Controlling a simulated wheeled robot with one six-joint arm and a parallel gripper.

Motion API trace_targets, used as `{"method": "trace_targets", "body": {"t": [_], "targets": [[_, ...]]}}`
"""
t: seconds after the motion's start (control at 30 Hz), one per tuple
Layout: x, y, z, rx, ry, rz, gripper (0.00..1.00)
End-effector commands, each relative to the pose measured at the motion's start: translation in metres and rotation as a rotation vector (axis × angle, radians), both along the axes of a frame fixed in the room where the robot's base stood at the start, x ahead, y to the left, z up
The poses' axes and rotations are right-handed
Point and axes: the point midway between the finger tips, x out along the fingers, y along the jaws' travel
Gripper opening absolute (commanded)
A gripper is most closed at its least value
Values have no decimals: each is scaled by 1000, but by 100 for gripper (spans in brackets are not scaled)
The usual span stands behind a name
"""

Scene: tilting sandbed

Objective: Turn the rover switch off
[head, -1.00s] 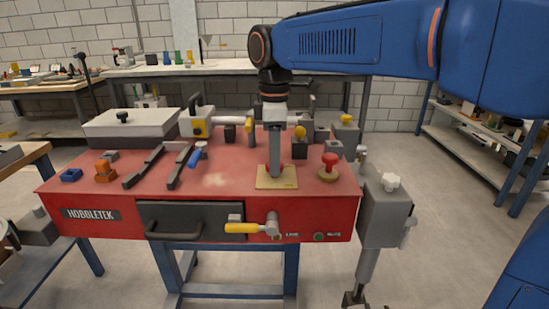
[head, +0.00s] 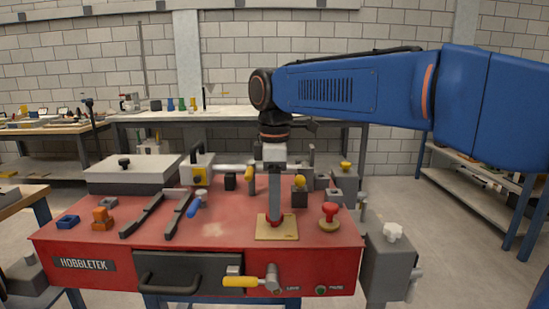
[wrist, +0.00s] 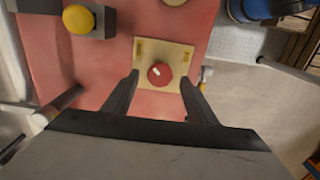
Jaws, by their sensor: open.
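A red round knob (wrist: 160,75) with a short white mark sits on a beige plate (wrist: 160,50) with two yellow labels. I take it for the rover switch, but its lettering is too small to read. In the head view the plate (head: 290,232) lies near the front right of the red bench top, and my gripper largely hides the knob. My gripper (wrist: 160,77) points down over the plate. In the wrist view its two fingers are spread, one on each side of the knob. In the head view my gripper (head: 275,215) is just above the plate; contact cannot be told.
A red mushroom knob (head: 330,216) stands right of the plate. A yellow-topped button box (head: 299,190) stands behind it. A yellow-handled valve (head: 245,281) juts from the bench front. A grey box (head: 389,262) hangs at the right side. Black rails (head: 158,213) lie left.

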Motion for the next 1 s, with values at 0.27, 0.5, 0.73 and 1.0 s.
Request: {"method": "trace_targets", "body": {"t": [0.27,0.5,0.73,1.0], "targets": [[1,0,56,1,-2,0,52],[1,0,104,2,-3,0,52],[1,0,137,1,-1,0,52],[0,0,151,0,0,0,52]]}}
